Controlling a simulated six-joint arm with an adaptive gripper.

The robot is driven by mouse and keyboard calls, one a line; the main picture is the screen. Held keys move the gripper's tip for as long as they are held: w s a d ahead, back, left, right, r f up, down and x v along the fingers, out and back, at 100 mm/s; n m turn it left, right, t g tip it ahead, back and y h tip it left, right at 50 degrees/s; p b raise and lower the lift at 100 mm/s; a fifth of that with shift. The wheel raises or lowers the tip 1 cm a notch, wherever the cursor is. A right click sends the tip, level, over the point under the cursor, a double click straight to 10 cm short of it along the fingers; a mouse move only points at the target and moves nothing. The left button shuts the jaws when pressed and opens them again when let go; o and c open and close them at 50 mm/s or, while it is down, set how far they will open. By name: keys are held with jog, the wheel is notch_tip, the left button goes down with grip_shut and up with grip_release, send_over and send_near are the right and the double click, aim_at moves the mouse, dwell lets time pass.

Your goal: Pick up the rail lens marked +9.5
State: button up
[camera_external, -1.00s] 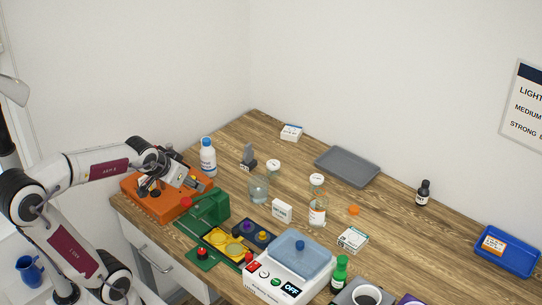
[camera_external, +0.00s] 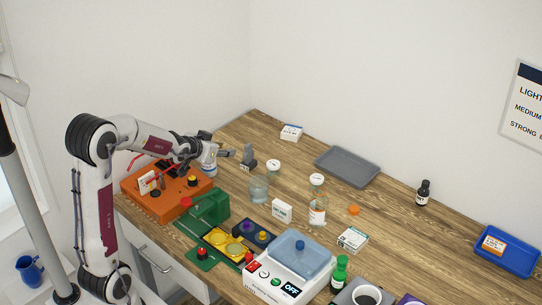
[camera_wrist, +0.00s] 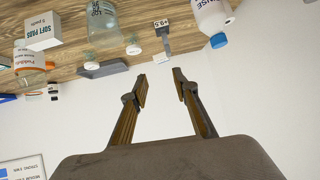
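The rail lens marked +9.5 is a small grey upright piece on the wooden bench in the external view (camera_external: 249,156). In the wrist view the lens (camera_wrist: 164,40) is at the top centre, upside down, with a white +9.5 tag. My gripper (camera_external: 216,145) is in front of the white bottle's top in the external view, left of the lens and apart from it. In the wrist view my gripper (camera_wrist: 160,77) has its two fingers spread with nothing between them. The lens is beyond the fingertips.
The white bottle (camera_external: 208,165) stands left of the lens; its blue cap (camera_wrist: 219,41) shows in the wrist view. A glass beaker (camera_external: 258,189) and a white-lidded jar (camera_external: 273,167) stand to the lens's right. A grey tray (camera_external: 347,181) is farther right. An orange box (camera_external: 172,204) is below my arm.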

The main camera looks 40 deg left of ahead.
aim_at(247, 146)
jog(key=w+a+f+t, duration=0.2)
jog(key=w+a+f, duration=0.3)
jog(key=w+f, duration=0.3)
jog(key=shift+w+f+t+h, duration=0.3)
jog(key=shift+w+t, duration=0.1)
jog(key=shift+w, duration=0.45)
jog(key=shift+a, duration=0.1)
jog(key=shift+x, duration=1.3)
jog(key=shift+x, duration=2.55)
jog(key=shift+w+r, duration=0.1)
grip_shut()
